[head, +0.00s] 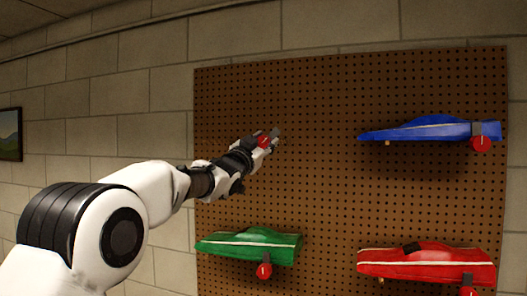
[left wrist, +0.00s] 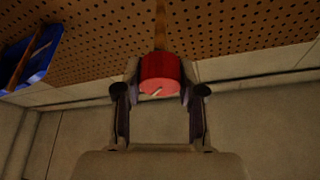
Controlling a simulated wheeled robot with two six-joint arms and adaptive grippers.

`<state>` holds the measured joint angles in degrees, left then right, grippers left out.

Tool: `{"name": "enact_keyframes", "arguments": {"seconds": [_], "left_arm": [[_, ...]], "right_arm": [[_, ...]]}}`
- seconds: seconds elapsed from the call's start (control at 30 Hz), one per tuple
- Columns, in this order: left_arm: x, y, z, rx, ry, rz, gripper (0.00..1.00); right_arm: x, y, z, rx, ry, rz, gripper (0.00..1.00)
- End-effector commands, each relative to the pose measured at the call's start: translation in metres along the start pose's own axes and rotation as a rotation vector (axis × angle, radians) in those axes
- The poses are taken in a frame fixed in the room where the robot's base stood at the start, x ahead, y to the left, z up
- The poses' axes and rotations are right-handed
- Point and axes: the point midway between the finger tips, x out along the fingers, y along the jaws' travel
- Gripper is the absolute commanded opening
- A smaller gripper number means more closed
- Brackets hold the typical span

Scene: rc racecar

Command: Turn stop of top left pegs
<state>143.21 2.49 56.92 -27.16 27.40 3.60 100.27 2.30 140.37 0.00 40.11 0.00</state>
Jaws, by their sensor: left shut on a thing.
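My left gripper (head: 270,137) is at the upper left part of the brown pegboard. It is shut on a red round stop (head: 264,142) on a peg there. In the left wrist view the red stop (left wrist: 160,74) sits between the two fingers of the gripper (left wrist: 160,95), with a small pale mark on its face. A wooden peg (left wrist: 160,28) runs from behind the stop toward the board. No car shows on this top left peg. My right gripper is not in view.
The pegboard (head: 320,180) hangs on a block wall. A blue car (head: 430,131) with a red stop (head: 481,143) is at upper right, a green car (head: 248,246) at lower left, a red car (head: 425,264) at lower right. The board's middle is clear.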

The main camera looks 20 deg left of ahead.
Motion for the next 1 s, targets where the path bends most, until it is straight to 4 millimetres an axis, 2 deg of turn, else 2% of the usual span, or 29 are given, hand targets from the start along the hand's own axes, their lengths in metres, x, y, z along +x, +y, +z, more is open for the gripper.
{"name": "enact_keyframes", "arguments": {"seconds": [0.03,0.2,0.43,0.57,1.0], "left_arm": [[-0.001,0.000,-0.001,-0.039,0.008,-0.019,0.04],[-0.001,0.001,0.000,-0.187,0.006,-0.079,0.04],[0.000,0.001,-0.001,-0.390,0.003,-0.161,0.04],[0.001,0.000,-0.002,-0.503,0.001,-0.208,0.04],[0.002,0.001,-0.002,-0.830,-0.005,-0.343,0.05]], "right_arm": [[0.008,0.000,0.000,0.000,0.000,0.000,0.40],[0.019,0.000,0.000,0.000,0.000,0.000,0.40],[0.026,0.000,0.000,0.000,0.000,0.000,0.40],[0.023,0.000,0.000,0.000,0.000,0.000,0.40],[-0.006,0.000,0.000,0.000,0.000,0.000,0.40]]}}
